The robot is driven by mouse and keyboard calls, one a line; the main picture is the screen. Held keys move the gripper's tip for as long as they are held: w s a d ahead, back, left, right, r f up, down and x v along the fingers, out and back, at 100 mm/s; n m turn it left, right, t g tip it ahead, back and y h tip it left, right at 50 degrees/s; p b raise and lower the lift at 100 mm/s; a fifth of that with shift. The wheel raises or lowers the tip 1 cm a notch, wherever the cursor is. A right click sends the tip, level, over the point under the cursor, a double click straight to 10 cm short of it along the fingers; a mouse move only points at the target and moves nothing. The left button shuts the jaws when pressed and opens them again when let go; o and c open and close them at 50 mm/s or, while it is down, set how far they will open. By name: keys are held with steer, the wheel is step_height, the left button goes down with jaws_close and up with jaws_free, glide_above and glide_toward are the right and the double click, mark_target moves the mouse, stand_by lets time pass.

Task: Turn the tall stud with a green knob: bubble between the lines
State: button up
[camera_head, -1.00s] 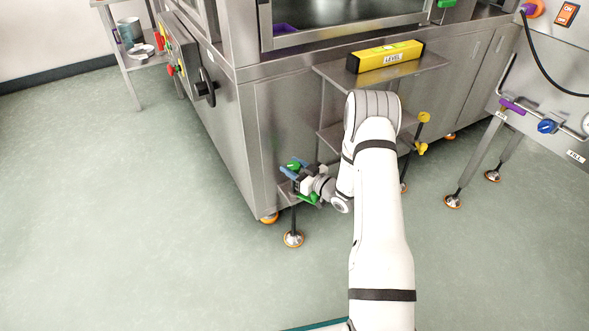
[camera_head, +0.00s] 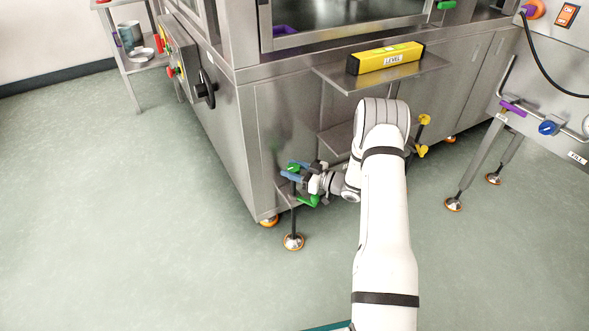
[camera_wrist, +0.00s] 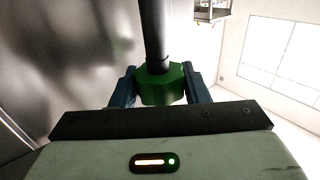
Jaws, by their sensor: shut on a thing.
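The green knob (camera_wrist: 163,84) sits between the two blue fingers of my gripper (camera_wrist: 163,90) in the wrist view, with a dark stud rising above it. In the head view my gripper (camera_head: 291,170) is shut on the green knob (camera_head: 294,168) at the lower corner of the steel machine. The tall stud (camera_head: 294,218) runs down to a round foot on the floor. A green piece (camera_head: 309,201) shows below the gripper. The yellow level (camera_head: 390,58) lies on the upper shelf; its bubble is too small to read.
The steel machine (camera_head: 254,150) stands close behind my gripper. Yellow knobs (camera_head: 422,135) on another stud are right of my arm. A second unit with a blue knob (camera_head: 547,127) stands at the right. The floor on the left is clear.

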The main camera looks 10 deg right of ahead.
steer(key=o, duration=0.7)
steer(key=shift+w+d+r, duration=0.1)
steer(key=shift+w+d, duration=0.1)
steer(key=shift+d, duration=0.1)
steer(key=shift+o, duration=1.3)
steer(key=shift+a, duration=0.1)
steer(key=shift+s, duration=0.1)
steer(key=p+v, duration=0.2)
steer(key=v, duration=0.5)
steer(key=shift+s+d, duration=0.25)
steer(key=shift+d, duration=0.05)
